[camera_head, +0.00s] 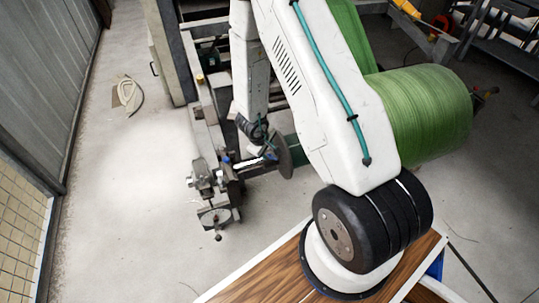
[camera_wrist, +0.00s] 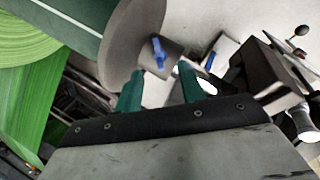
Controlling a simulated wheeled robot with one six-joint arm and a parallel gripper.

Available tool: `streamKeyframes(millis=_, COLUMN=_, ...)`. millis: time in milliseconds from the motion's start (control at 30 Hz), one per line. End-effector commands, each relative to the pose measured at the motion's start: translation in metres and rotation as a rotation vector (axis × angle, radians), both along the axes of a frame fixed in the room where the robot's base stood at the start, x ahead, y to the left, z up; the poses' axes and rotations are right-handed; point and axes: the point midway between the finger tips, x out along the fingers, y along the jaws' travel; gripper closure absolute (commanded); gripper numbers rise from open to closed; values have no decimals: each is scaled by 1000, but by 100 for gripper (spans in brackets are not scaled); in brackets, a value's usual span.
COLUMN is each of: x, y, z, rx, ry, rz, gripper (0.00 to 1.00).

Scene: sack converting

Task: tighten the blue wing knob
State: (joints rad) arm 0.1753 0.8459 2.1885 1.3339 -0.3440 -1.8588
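The blue wing knob (camera_wrist: 158,53) shows in the wrist view, upright on a small grey block beside a large grey disc (camera_wrist: 125,45). My gripper (camera_wrist: 159,82) is open, with its two teal fingers apart. Nothing is held. I cannot tell the exact gap in depth. In the head view my arm reaches down to the machine's end, and the fingers and knob are too small there to tell clearly.
A green striped cylinder (camera_wrist: 75,15) adjoins the disc. A second blue part (camera_wrist: 209,58) and a dark metal block (camera_wrist: 265,75) stand right of the fingers. A large green roll (camera_head: 430,112) lies behind my arm.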

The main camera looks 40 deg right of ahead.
Motion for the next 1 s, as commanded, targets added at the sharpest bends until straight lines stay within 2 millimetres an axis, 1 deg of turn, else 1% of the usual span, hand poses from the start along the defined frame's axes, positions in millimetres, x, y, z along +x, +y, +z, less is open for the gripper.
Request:
streamKeyframes(millis=33, x=0, y=-3, z=-9, rx=0, ry=3, rz=-1, gripper=60)
streamKeyframes(millis=100, x=2, y=-8, z=-20, rx=0, ry=3, rz=-2, gripper=60)
streamKeyframes(millis=300, x=5, y=-15, z=-41, rx=1, ry=1, rz=-1, gripper=60)
streamKeyframes(millis=433, x=6, y=-17, z=-46, rx=1, ry=-1, rz=-1, gripper=60)
streamKeyframes(millis=667, x=6, y=-17, z=-46, rx=2, ry=-2, rz=0, gripper=60)
streamKeyframes(millis=700, x=6, y=-17, z=-46, rx=2, ry=-2, rz=0, gripper=71)
streamKeyframes(millis=767, x=6, y=-17, z=-46, rx=2, ry=-2, rz=0, gripper=88)
streamKeyframes(millis=800, x=6, y=-17, z=-46, rx=2, ry=-2, rz=0, gripper=99)
streamKeyframes(millis=1000, x=6, y=-17, z=-46, rx=3, ry=-3, rz=-3, gripper=100)
